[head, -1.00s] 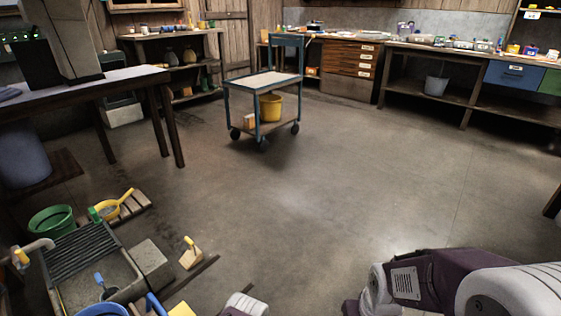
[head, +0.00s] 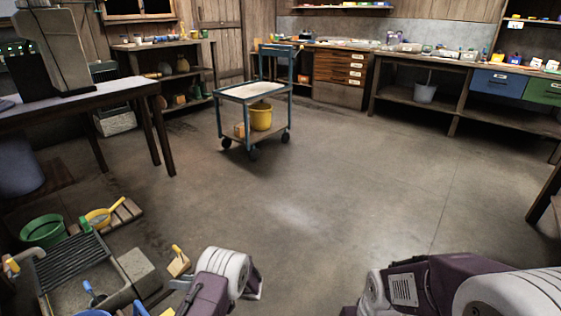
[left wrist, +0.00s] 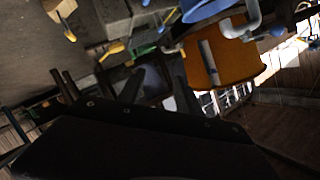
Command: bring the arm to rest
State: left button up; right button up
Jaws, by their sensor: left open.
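My left arm's purple link and white joint stand at the bottom middle of the head view.
A sink (head: 75,270), a green bucket (head: 44,231) and a yellow scoop (head: 98,217) are at lower left. A wood-block tool (head: 178,262) lies left of my left arm. A trolley (head: 252,92) with a yellow bucket (head: 260,117) stands farther back. The middle floor is clear.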

pick_arm(q)
jog(key=s+r+n+g+h+p, duration=0.1)
jog(key=s+r+g+h+p, duration=0.15)
jog(key=s+r, duration=0.45)
jog(key=s+r+n+g+h+p, duration=0.2)
jog(key=s+r+h, duration=0.15)
jog(key=r, duration=0.75)
jog(key=s+d+f+m+t+h+p, duration=0.1)
jog(key=s+d+m+t+h, duration=0.1)
jog(key=s+d+m+h, duration=0.9)
notch_tip(320, 180, up, 38)
jog(key=d+y+p, duration=0.2)
jog(key=p, duration=3.6)
jog(key=shift+w+d, duration=0.15)
jog(key=shift+d, duration=0.2)
